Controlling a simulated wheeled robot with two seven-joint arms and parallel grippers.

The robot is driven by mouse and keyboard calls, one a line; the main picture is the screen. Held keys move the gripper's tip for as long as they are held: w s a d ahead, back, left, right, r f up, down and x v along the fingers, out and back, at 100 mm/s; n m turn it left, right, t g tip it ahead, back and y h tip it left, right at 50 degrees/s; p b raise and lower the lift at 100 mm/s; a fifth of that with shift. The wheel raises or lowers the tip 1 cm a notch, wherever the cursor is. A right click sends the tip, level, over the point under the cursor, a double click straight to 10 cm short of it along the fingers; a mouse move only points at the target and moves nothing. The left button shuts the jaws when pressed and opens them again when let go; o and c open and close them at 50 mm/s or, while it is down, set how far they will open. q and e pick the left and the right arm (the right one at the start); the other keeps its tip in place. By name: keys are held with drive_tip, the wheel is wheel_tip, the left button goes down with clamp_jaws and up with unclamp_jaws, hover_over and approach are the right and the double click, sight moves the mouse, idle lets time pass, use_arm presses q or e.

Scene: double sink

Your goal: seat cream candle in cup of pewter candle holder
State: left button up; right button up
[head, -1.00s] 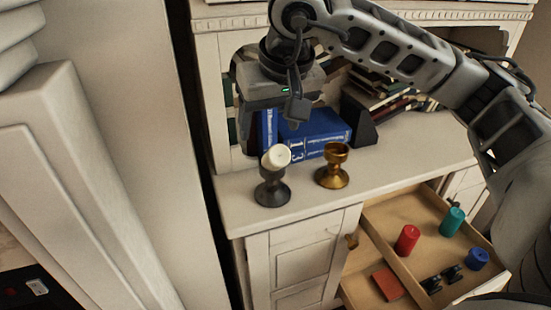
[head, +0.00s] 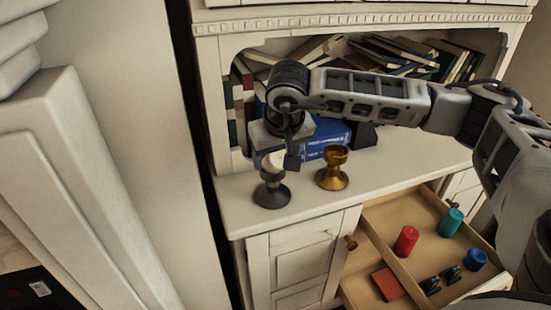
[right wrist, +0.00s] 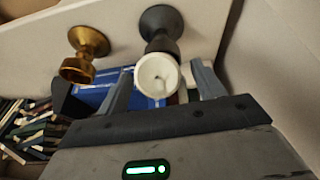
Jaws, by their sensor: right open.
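The cream candle (head: 272,161) is at the cup of the dark pewter candle holder (head: 271,194), which stands upright near the counter's left end. My right gripper (head: 276,154) is lowered over the candle and hides part of it. In the right wrist view, the candle's round top (right wrist: 157,74) shows between the spread fingers of my right gripper (right wrist: 162,82), with the pewter holder (right wrist: 161,25) beyond it. The fingers look apart from the candle. How deep the candle sits in the cup is hidden. My left gripper is not in view.
A brass goblet-shaped holder (head: 333,172) stands close on the right. Blue books (head: 330,136) are behind. An open drawer (head: 385,235) below right holds a red candle (head: 405,240), a teal candle (head: 451,221) and a blue piece (head: 475,259). The counter's right part is clear.

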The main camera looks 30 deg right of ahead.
sight(273, 182)
drive_tip(key=shift+x, duration=1.3)
drive_tip(key=c, duration=1.1)
drive_tip(key=shift+c, duration=0.6)
drive_tip(key=shift+r, duration=0.2)
